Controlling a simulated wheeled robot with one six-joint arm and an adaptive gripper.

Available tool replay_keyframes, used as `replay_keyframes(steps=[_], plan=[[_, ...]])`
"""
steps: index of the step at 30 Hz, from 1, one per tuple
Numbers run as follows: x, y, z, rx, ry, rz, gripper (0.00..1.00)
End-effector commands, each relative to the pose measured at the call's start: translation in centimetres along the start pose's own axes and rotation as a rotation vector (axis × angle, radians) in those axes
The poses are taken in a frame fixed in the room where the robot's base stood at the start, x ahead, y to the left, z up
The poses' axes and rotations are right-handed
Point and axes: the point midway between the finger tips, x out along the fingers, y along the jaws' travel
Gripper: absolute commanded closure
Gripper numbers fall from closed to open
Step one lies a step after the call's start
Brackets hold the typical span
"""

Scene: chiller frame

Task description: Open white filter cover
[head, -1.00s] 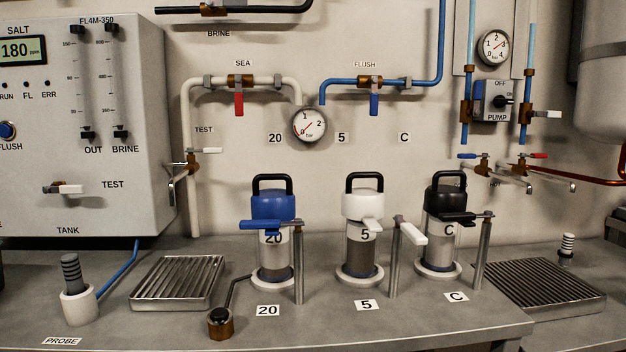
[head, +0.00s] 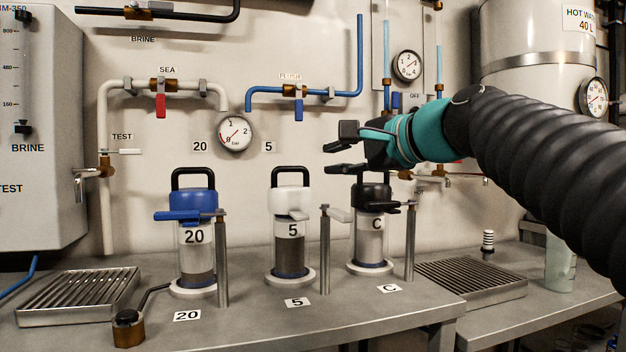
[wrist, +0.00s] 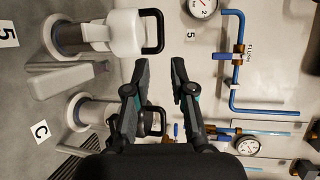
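The white filter cover (head: 290,202) sits on the middle filter housing, marked 5. It has a black loop handle (head: 291,176) on top and a white latch piece at its front right. In the wrist view the white cover (wrist: 127,34) lies at the upper left, with its black handle (wrist: 157,31) pointing right. My gripper (head: 335,152) is open and empty, to the right of the white cover and higher than it, in front of the wall above the black cover. In the wrist view my gripper (wrist: 160,72) has its fingertips apart, just below the black handle, with nothing between them.
The blue-covered filter (head: 195,204) stands left and the black-covered filter (head: 374,192) right, partly behind my gripper. Metal posts (head: 325,255) stand beside the housings. Pipes and a gauge (head: 235,132) are on the wall behind.

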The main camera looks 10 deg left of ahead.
Motion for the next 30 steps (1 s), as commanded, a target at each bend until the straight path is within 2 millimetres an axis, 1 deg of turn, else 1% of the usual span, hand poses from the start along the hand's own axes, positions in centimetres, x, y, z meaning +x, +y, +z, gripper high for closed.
replay_keyframes(steps=[5, 15, 21, 25, 30], plan=[[1.9, -0.1, 0.1, 0.005, -0.006, -0.002, 0.76], [8.1, -0.1, 0.1, 0.004, -0.005, 0.000, 0.76], [11.4, -0.1, 0.1, 0.002, -0.004, -0.001, 0.76], [12.8, -0.1, 0.1, 0.003, -0.003, -0.001, 0.76], [13.6, -0.1, 0.1, 0.001, -0.002, -0.002, 0.76]])
